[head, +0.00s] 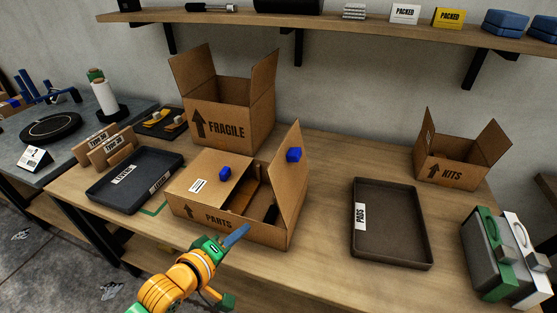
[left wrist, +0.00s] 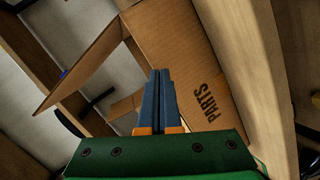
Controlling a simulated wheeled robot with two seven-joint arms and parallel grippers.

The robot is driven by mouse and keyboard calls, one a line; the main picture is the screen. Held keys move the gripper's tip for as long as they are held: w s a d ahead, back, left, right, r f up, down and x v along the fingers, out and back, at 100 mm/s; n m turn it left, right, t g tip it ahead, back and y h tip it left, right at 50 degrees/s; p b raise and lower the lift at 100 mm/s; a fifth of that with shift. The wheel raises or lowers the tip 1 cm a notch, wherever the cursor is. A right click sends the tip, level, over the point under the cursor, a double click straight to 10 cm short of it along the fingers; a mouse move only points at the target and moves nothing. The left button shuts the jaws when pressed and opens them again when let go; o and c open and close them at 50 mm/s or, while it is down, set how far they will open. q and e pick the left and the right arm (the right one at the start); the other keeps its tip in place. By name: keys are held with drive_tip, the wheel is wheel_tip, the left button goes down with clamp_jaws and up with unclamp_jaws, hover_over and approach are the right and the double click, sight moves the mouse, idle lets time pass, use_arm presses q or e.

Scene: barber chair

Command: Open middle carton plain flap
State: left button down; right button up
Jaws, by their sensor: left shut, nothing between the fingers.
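The middle carton, marked PARTS (head: 243,228), stands on the wooden bench. Its left flap (head: 208,176) lies flat over the opening and carries a white label and a blue knob (head: 224,173). Its plain right flap (head: 290,180) stands up, tilted outward, with a blue knob (head: 294,154) on it. The carton's inside shows between the flaps. My left gripper (head: 246,229) is shut and empty in front of the carton's front wall. In the left wrist view the closed blue fingers (left wrist: 158,74) point at the PARTS wall (left wrist: 190,55), and a flap (left wrist: 85,60) juts out left.
The FRAGILE carton (head: 228,127) stands open behind, and the KITS carton (head: 455,170) at right. A dark tray (head: 128,190) lies left, and the PADS tray (head: 392,225) right. A shelf (head: 330,30) runs above. Bare bench lies between the PARTS carton and the PADS tray.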

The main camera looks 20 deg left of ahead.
use_arm(q)
drive_tip(key=w+a+r+n+t+h, duration=0.1)
drive_tip(key=w+r+n+t, duration=0.15)
drive_tip(key=r, duration=0.25)
drive_tip(key=w+a+r+n+t+h, duration=0.1)
drive_tip(key=r+n+t, duration=0.1)
drive_tip(key=r+n, duration=0.3)
drive_tip(key=w+d+r+p, duration=0.2)
drive_tip(key=w+d, duration=0.4)
drive_tip(key=w, duration=0.3)
drive_tip(key=shift+w+d+r+m, duration=0.2)
drive_tip(key=shift+w+r+m, duration=0.1)
drive_tip(key=shift+m, duration=0.15)
